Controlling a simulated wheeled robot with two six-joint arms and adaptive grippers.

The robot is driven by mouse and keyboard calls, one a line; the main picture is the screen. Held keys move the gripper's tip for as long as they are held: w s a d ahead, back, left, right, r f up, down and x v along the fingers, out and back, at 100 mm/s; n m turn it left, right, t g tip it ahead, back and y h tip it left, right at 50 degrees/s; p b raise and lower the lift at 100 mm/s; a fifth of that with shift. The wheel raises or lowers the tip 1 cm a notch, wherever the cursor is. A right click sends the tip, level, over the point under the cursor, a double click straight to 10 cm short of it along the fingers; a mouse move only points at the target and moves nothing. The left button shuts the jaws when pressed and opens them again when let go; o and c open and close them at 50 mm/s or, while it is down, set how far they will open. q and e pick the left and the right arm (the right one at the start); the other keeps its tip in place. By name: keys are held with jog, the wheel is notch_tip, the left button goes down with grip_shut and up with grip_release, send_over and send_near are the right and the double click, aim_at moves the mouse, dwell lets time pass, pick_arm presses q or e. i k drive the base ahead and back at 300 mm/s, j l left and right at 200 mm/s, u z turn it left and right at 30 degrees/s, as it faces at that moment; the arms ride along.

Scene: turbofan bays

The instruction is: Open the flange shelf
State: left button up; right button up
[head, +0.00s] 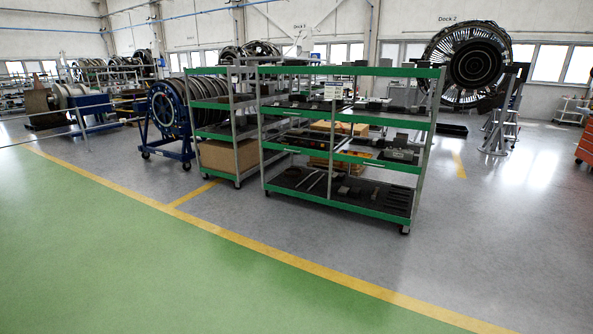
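A wheeled shelf rack (336,199) with green-edged shelves and grey posts stands just right of the middle in the head view. Its tiers hold dark metal parts, and a small white label hangs near its upper shelf. A second, narrower green-edged rack (221,137) stands close behind it on the left, with a cardboard box on its low shelf. I cannot tell which of them is the flange shelf. No door or drawer on either is clearly visible. Neither of my grippers is in view.
A blue wheeled stand (168,155) carries a ringed engine casing left of the racks. A large turbofan (469,64) is at the back right, near grey stands (501,125). Orange-red cabinets (585,143) touch the right edge. The green floor (150,260) and yellow line in front are clear.

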aim_at(306, 136)
jog(key=i, duration=3.65)
